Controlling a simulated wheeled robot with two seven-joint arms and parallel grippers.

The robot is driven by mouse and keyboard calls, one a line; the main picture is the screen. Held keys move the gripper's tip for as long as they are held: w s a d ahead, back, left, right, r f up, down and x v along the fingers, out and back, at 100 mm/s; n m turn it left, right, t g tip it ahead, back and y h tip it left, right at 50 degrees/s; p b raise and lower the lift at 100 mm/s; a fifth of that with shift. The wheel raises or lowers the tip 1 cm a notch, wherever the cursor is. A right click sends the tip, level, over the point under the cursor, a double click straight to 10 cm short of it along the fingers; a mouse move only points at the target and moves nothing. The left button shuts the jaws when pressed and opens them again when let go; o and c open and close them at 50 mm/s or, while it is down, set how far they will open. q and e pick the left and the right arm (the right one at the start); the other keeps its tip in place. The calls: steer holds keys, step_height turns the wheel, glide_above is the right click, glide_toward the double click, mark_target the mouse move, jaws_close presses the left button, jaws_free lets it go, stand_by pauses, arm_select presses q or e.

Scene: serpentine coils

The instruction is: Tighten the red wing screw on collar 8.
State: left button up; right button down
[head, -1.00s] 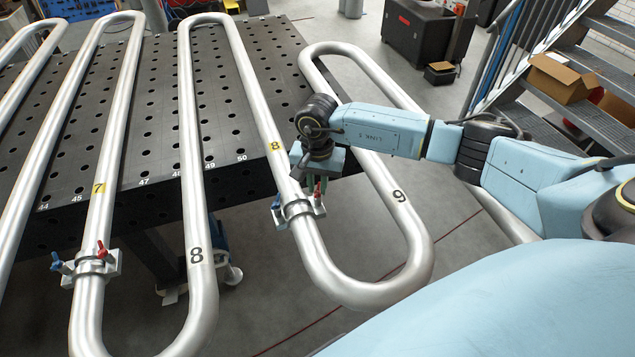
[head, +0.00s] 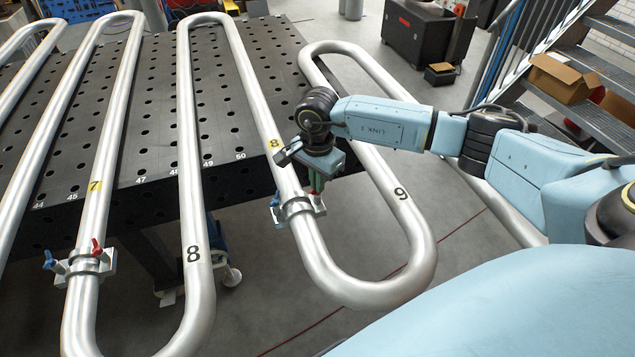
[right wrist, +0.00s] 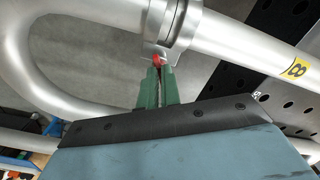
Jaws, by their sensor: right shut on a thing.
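Collar 8 (head: 297,210) is a metal clamp around the silver pipe, below the yellow label 8 (head: 275,143). A blue wing screw (head: 275,200) shows on its left side. My right gripper (head: 318,187) reaches down to the collar's right side and hides the red wing screw in the head view. In the right wrist view, the green fingers of my right gripper (right wrist: 158,72) are shut on the red wing screw (right wrist: 158,60), whose red part shows between their tips, against the collar (right wrist: 170,28). My left gripper is not in view.
Collar 7 (head: 85,266), with a red and a blue wing screw, sits on the pipe at left. The perforated dark table (head: 240,100) lies behind the coils.

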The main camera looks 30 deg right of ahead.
steer(key=m+b, duration=0.1)
steer(key=m, duration=0.4)
steer(key=shift+m, duration=0.3)
steer(key=m, duration=0.6)
steer(key=shift+w+r+b, duration=0.1)
steer(key=shift+b, duration=0.25)
steer(key=m, duration=0.5)
steer(key=shift+r+m, duration=0.1)
steer(key=shift+m, duration=0.3)
steer(key=m+p, duration=0.1)
steer(key=m, duration=0.3)
steer(key=shift+w+m, duration=0.1)
steer(key=shift+m, duration=0.3)
steer(key=c, duration=1.6)
jaws_free()
